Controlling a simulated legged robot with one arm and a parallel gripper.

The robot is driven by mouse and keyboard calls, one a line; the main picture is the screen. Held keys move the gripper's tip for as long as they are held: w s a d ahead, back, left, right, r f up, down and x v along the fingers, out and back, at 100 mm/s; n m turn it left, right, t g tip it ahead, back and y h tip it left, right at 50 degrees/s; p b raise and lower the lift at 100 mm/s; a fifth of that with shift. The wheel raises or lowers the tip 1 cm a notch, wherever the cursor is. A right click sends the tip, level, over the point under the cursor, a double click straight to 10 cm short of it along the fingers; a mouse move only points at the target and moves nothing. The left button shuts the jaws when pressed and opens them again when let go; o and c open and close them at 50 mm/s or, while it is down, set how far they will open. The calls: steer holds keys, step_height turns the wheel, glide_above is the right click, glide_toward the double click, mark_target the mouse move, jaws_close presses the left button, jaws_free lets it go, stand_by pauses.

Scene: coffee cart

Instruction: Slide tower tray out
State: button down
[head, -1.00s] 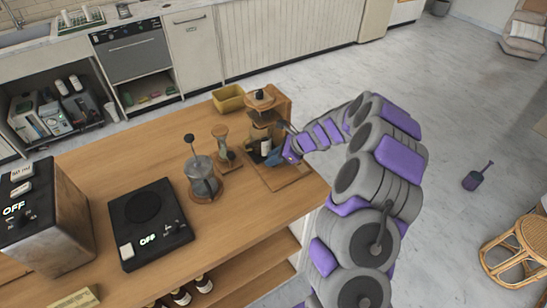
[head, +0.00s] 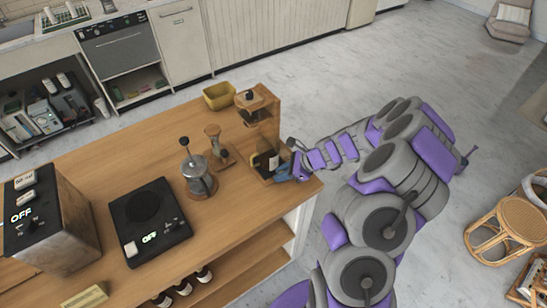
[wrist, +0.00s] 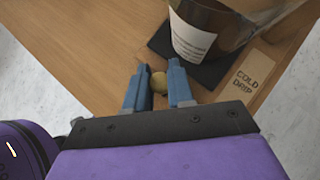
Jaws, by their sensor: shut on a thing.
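The wooden cold drip tower (head: 268,104) stands near the counter's right end. Its dark tray (wrist: 205,73) sticks out from under the tower, with a bottle (wrist: 193,38) with a white label standing upright on it. The bottle also shows in the head view (head: 262,160), in front of the tower's upper part. My gripper (wrist: 157,95) has its blue fingers shut on the tray's small brass knob (wrist: 158,82). In the head view my gripper (head: 284,173) is low at the tower's front right, and hides part of the tray.
A label reading COLD DRIP (wrist: 247,79) lies beside the tray. A French press (head: 198,178), a wooden hourglass-shaped dripper stand (head: 217,148) and a yellow bin (head: 219,96) stand nearby. The counter edge is close to my gripper; open floor (head: 330,90) lies beyond.

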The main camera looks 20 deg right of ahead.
steer(key=shift+s+d, duration=0.2)
steer(key=shift+s, duration=0.15)
steer(key=shift+f, duration=0.1)
steer(key=shift+s+a, duration=0.1)
steer(key=c, duration=1.3)
jaws_free()
steer(key=shift+s, duration=0.1)
steer(key=shift+d, duration=0.25)
steer(key=p+v, duration=0.3)
steer(key=v, duration=1.4)
steer(key=shift+d, duration=0.1)
